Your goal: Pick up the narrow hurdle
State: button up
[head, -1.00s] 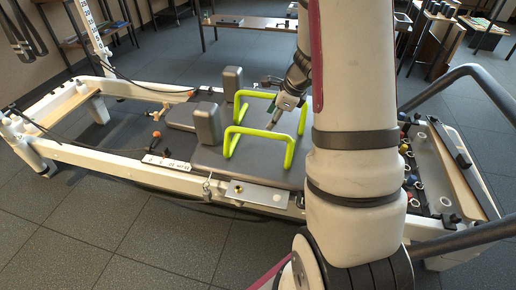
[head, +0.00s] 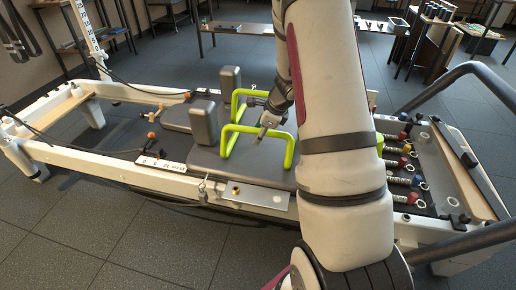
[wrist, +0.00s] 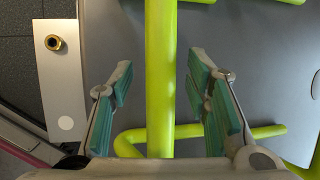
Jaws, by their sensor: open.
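Two yellow-green tube hurdles stand on the grey padded carriage. The front hurdle (head: 258,128) looks the narrower; its top bar runs left to right. The rear hurdle (head: 237,104) is partly hidden behind my arm. My gripper (head: 264,131) is at the front hurdle's top bar, pointing down. In the wrist view the front hurdle's bar (wrist: 160,110) runs lengthwise between the green-padded fingers of my gripper (wrist: 160,72). The fingers are open, with a visible gap on both sides of the bar.
Two grey shoulder rests (head: 204,123) stand left of the hurdles. A metal plate (head: 250,193) with a brass hole is on the near rail, also visible in the wrist view (wrist: 62,85). Springs with coloured ends (head: 400,170) lie to the right, near a dark handrail (head: 478,78).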

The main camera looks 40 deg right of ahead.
jog(key=shift+r, duration=0.1)
grip_shut()
